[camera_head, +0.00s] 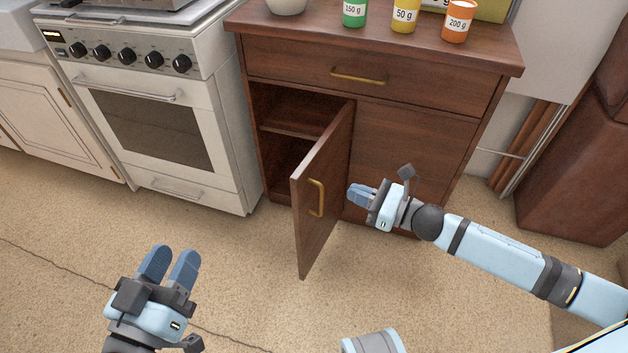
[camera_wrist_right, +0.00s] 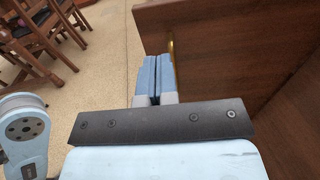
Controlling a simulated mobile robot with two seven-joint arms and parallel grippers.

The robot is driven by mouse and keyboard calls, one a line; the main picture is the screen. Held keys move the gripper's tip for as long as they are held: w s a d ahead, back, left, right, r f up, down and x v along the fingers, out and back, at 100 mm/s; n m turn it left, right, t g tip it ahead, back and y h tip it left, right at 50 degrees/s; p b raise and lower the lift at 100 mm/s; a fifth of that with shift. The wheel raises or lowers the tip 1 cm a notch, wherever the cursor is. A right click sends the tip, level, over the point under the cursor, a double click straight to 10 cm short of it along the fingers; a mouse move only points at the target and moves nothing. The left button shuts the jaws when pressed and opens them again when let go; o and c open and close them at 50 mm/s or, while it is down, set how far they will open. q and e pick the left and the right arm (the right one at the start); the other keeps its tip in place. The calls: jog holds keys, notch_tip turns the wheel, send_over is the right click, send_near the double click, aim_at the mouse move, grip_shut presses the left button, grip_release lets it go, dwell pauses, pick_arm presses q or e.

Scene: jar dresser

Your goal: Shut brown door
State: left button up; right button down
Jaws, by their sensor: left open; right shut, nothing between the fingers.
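The brown door (camera_head: 324,190) of the wooden dresser stands open, swung out toward me, with a brass handle (camera_head: 316,198) on its outer face. The dresser's left compartment (camera_head: 283,140) with a shelf shows behind it. My right gripper (camera_head: 352,192) is shut and empty, just right of the door on its handle side. In the right wrist view the shut fingers (camera_wrist_right: 156,78) are close to the door (camera_wrist_right: 215,50), with part of the handle (camera_wrist_right: 171,65) just behind them; I cannot tell whether they touch. My left gripper (camera_head: 170,262) is open and empty over the floor at lower left.
A white oven (camera_head: 150,125) stands left of the dresser (camera_head: 400,140). Several labelled jars, such as a green one (camera_head: 355,12), and a white bowl (camera_head: 286,5) stand on the dresser top. Chairs (camera_wrist_right: 40,35) show in the right wrist view. The floor before the door is clear.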

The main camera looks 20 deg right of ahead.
aim_at(306, 174)
pick_arm(q)
notch_tip(306, 174, down, 5)
jog(key=g+b, duration=0.2)
jog(key=shift+s+d+r+m+b, duration=0.1)
jog(key=shift+d+r+m+b, duration=0.1)
jog(key=shift+m+b, duration=0.15)
pick_arm(e)
jog(key=x, duration=1)
jog(key=shift+w+a, duration=0.15)
